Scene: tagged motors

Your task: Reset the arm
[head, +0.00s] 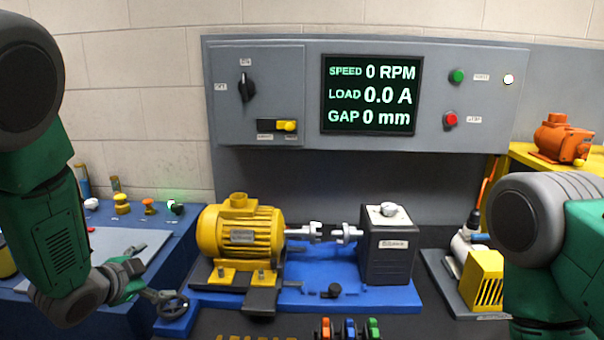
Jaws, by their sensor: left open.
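My left arm comes in from the left side, and its gripper (172,300) is low in the head view, in front of the blue left bench. The gripper is open and nothing shows between its fingers. It is left of the yellow motor (240,238) and apart from it. My right arm (545,235) fills the lower right; its gripper is out of the picture. The yellow motor sits on a blue base plate (320,290), its shaft pointing at the dark block (388,250) with a small gap between the shaft ends.
A grey panel behind has a screen (371,94) reading 0 RPM, 0.0 A and 0 mm. Coloured handles (348,328) stand at the front edge. A yellow motor (482,280) is at the right, an orange motor (562,138) on a yellow stand. Knobs (122,203) line the left bench.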

